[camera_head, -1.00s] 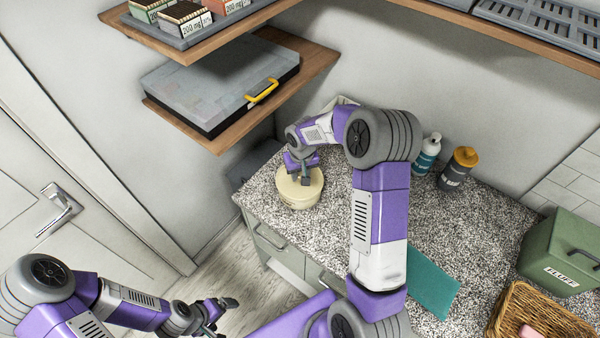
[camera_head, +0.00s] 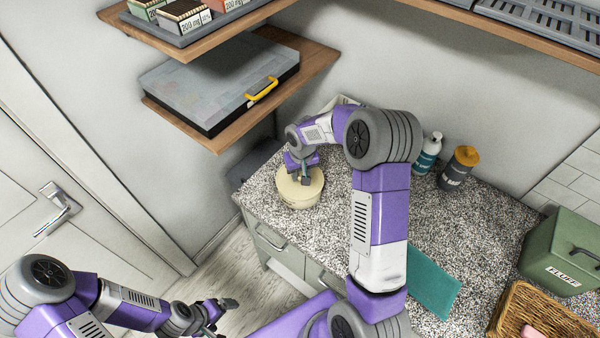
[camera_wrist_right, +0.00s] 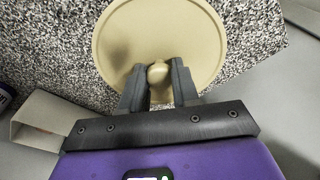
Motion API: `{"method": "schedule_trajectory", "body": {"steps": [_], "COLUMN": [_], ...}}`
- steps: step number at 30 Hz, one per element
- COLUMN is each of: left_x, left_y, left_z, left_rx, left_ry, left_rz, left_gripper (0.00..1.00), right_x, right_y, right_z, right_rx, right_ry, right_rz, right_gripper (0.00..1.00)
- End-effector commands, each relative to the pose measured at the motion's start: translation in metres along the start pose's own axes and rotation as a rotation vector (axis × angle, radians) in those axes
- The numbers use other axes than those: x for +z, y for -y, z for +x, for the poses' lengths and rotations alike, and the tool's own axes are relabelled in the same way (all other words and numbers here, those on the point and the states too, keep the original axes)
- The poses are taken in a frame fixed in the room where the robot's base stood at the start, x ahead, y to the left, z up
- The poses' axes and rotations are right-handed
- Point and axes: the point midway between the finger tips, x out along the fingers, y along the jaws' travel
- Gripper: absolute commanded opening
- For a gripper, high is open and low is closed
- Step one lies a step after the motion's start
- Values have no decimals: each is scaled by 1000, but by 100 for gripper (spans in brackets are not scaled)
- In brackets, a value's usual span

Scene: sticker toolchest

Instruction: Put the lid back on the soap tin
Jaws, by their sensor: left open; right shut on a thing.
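The cream round soap tin (camera_head: 299,199) stands at the left corner of the speckled counter, with its cream lid (camera_head: 312,187) at its top. In the right wrist view the lid (camera_wrist_right: 185,35) is a round disc with a small knob (camera_wrist_right: 158,72). My right gripper (camera_head: 305,180) is above the tin, its fingers shut on the knob. The right wrist view shows the gripper (camera_wrist_right: 158,80) on either side of the knob. I cannot tell whether the lid is fully seated. My left gripper (camera_head: 222,306) is open and empty, low at the left, away from the counter.
A teal mat (camera_head: 432,281), a green box (camera_head: 562,252), a wicker basket (camera_head: 510,312) and two bottles (camera_head: 428,154) (camera_head: 459,168) are on the counter to the right. A wooden shelf (camera_head: 219,139) with a grey case (camera_head: 215,90) overhangs at the left. A pale open box (camera_wrist_right: 38,128) is beside the gripper.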

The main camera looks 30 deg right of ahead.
Motion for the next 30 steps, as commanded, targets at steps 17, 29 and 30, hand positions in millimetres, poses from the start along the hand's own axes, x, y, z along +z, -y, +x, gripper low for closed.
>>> {"method": "schedule_trajectory", "body": {"steps": [17,29,30], "left_x": [0,0,0], "left_y": [0,0,0], "left_z": [0,0,0], "left_rx": [0,0,0], "left_ry": [0,0,0], "left_rz": [0,0,0], "left_gripper": [91,91,91], "right_x": [0,0,0], "right_y": [0,0,0], "right_z": [0,0,0], "right_rx": [0,0,0], "right_ry": [0,0,0], "right_rz": [0,0,0], "right_gripper": [60,85,85]}}
